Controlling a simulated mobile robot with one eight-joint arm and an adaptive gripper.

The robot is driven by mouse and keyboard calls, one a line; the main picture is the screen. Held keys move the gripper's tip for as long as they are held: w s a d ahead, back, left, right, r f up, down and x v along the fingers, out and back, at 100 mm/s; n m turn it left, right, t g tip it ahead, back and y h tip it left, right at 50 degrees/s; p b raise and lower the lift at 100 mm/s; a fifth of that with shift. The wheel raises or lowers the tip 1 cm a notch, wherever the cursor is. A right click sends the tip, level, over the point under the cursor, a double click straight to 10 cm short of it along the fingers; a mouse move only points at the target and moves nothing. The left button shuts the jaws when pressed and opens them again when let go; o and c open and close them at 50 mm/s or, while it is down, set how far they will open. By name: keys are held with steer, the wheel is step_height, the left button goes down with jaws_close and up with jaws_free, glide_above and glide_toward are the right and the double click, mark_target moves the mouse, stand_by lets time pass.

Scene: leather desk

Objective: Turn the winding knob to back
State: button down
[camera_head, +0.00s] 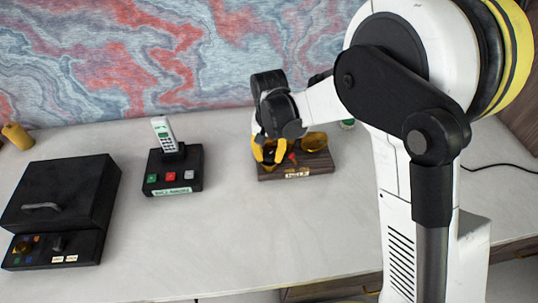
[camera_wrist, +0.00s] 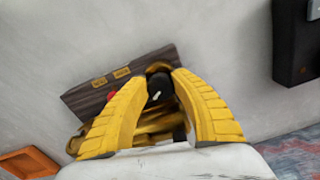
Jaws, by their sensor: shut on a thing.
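A dark wooden base (camera_head: 318,166) with gold-coloured parts and a small label stands at the back middle of the desk. In the wrist view, the base (camera_wrist: 92,97) lies tilted, with two small yellowish labels and a red part. A round black knob (camera_wrist: 158,86) with a pale mark sits between my yellow fingertips. My gripper (camera_head: 268,158) reaches down at the left part of the base; in the wrist view, my gripper (camera_wrist: 161,78) is shut on the knob. The fingers hide the knob in the head view and cover some gold parts in the wrist view.
A white phone (camera_head: 164,134) stands on a black base (camera_head: 174,170) with coloured buttons, left of the wooden base. A large black box (camera_head: 62,195) with a handle and knobs is at far left. A yellow object (camera_head: 17,136) lies behind it. The front middle desk is clear.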

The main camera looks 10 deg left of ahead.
steer(key=n, duration=0.3)
steer(key=shift+n, duration=0.3)
steer(key=n, duration=0.3)
steer(key=shift+d+n, duration=0.1)
steer(key=shift+n, duration=0.3)
steer(key=n, duration=0.3)
steer(key=shift+w, duration=0.1)
steer(key=shift+d+n, duration=0.1)
steer(key=shift+n, duration=2)
steer(key=c, duration=1)
jaws_free()
steer(key=shift+c, duration=0.2)
steer(key=shift+w, duration=0.1)
